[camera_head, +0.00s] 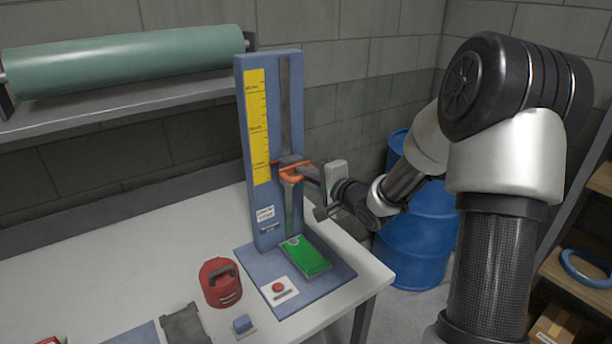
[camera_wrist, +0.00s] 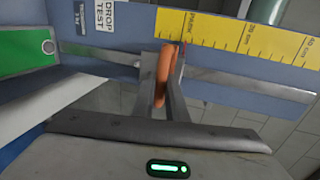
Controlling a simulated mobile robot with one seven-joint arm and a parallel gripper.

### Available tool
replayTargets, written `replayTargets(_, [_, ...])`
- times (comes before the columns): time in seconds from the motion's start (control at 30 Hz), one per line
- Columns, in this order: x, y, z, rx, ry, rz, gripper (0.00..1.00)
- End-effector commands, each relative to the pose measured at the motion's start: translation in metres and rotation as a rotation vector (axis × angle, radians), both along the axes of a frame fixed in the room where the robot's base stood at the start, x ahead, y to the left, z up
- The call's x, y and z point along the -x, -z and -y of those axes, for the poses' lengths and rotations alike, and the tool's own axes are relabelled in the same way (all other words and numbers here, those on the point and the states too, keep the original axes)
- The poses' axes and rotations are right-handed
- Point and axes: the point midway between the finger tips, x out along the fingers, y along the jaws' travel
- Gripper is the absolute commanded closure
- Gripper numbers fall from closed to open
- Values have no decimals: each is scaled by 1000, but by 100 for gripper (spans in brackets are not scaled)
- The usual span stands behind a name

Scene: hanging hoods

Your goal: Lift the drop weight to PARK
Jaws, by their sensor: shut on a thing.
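In the head view a red pointer (camera_head: 275,163) lies beside the lowest label of the scale. My gripper (camera_head: 301,172) is shut on the weight from the right; it also shows in the wrist view (camera_wrist: 166,80). The weight hangs above the green block (camera_head: 305,256) on the stand's base.
A red button (camera_head: 278,287) on a white plate sits on the stand's base. A blue drum (camera_head: 416,232) and shelving (camera_head: 570,268) stand to the right.

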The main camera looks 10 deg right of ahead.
Motion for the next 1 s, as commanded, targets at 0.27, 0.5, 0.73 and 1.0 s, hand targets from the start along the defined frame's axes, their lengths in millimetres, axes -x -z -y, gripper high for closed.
replayTargets(0.27, [-2, -4, 1, -1, 2, 8, 78])
replayTargets(0.5, [-1, -2, 1, 0, 1, 5, 69])
replayTargets(0.73, [12, -4, 7, 1, 3, 4, 69])
replayTargets(1.0, [66, -18, 30, 3, 5, 3, 69])
